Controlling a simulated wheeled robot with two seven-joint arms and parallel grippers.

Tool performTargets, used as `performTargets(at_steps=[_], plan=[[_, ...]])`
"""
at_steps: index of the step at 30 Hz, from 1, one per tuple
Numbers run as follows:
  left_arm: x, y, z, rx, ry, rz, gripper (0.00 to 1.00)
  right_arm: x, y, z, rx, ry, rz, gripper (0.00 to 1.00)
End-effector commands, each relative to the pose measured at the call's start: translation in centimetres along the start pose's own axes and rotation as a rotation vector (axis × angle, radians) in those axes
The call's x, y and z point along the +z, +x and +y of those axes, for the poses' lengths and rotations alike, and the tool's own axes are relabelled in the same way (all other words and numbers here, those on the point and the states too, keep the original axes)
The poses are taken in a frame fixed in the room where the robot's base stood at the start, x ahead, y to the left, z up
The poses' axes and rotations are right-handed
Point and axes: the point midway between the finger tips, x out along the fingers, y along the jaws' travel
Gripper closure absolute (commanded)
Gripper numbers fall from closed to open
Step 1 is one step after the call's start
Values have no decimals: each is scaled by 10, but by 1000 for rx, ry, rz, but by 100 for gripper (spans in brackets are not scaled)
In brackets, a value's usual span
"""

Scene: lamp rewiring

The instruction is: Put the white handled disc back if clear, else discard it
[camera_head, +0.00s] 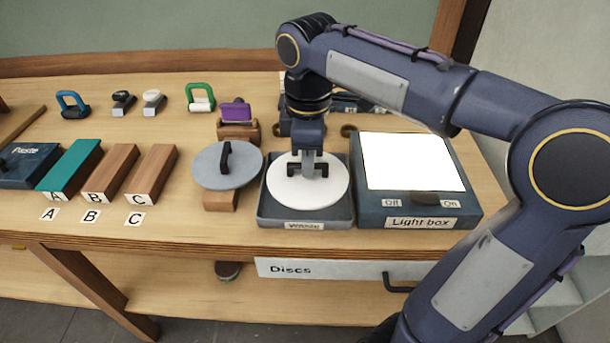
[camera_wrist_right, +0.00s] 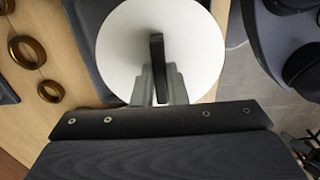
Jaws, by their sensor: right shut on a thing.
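The white disc (camera_head: 290,190) has a dark upright handle (camera_wrist_right: 157,60) at its middle. My right gripper (camera_head: 308,168) is shut on that handle. In the head view the disc lies over the grey waste tray (camera_head: 305,219), roughly level and covering most of its opening. Whether it touches the tray floor or hangs just above it, I cannot tell. In the right wrist view the disc (camera_wrist_right: 120,45) shows a plain white face, with the fingers around the handle. The light box (camera_head: 470,205) has a bright white panel (camera_head: 412,160). My left gripper is not in view.
A grey disc (camera_head: 208,168) with a black handle rests on a wooden stand left of the tray. Wooden and teal blocks (camera_head: 70,165), a purple-topped stamp (camera_head: 236,112) and small handled tools line the left and back. A drawer marked Discs (camera_head: 330,270) is below.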

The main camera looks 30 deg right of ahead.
Motion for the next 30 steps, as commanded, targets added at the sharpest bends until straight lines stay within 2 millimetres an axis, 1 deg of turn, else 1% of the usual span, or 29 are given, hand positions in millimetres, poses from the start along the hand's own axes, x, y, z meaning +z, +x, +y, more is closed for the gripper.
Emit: performTargets(at_steps=[1,3,8,11,15,17,25,29,30], plan=[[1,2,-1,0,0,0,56,-1,9,6,-2,1,-1,100],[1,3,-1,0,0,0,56,-2,15,12,0,1,0,100],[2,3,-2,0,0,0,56,-3,22,18,0,0,1,100],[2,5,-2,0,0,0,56,-4,30,24,0,1,1,100],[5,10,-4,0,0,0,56,-4,53,24,-2,-1,-1,100],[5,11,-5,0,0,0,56,-4,59,24,-2,-1,0,100],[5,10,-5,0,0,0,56,-4,60,25,1,0,2,100],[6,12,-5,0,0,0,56,-4,64,25,1,0,2,100],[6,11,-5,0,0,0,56,-4,63,25,0,0,2,83]])
